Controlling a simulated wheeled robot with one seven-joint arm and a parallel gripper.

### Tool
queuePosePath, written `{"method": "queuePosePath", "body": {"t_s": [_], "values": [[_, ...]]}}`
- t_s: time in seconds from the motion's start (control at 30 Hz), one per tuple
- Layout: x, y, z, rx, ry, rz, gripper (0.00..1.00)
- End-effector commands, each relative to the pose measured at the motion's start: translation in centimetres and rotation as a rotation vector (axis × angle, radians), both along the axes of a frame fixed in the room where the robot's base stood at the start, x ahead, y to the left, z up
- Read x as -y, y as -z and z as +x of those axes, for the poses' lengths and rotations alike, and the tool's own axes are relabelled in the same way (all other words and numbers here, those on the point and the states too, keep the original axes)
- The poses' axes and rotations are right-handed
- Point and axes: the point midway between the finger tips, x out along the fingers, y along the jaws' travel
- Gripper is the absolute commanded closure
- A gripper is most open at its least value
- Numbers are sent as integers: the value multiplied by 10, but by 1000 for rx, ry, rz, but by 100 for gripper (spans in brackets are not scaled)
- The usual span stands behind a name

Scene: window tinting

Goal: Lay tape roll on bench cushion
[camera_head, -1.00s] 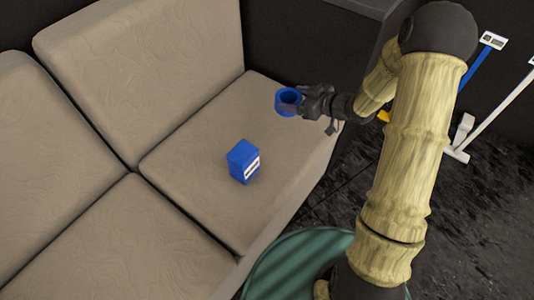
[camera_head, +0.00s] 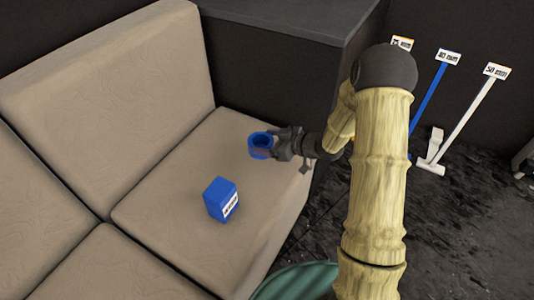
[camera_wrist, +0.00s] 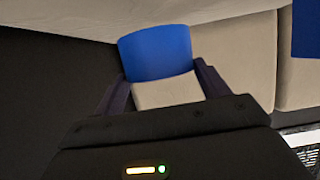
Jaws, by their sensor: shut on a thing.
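The tape roll (camera_head: 261,146) is a blue ring in the head view, at the far right part of the beige bench cushion (camera_head: 160,215). My gripper (camera_head: 270,146) is shut on it from the right. In the wrist view the blue tape roll (camera_wrist: 156,53) sits between the two dark fingers (camera_wrist: 165,80), with beige cushion visible below and beside it. I cannot tell whether the roll touches the cushion or is held just above it.
A blue box with a white label (camera_head: 221,199) stands on the same cushion, nearer the front. A dark cabinet (camera_head: 275,75) stands behind the cushion's end. Long-handled tools (camera_head: 465,115) lean at the right. Cushion around the box is bare.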

Motion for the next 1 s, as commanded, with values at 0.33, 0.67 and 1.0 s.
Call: {"method": "queuePosePath", "body": {"t_s": [0.33,0.67,1.0], "values": [[0,47,0,-3,1,0,50],[0,50,0,0,1,0,50],[0,53,0,-1,0,1,4]]}}
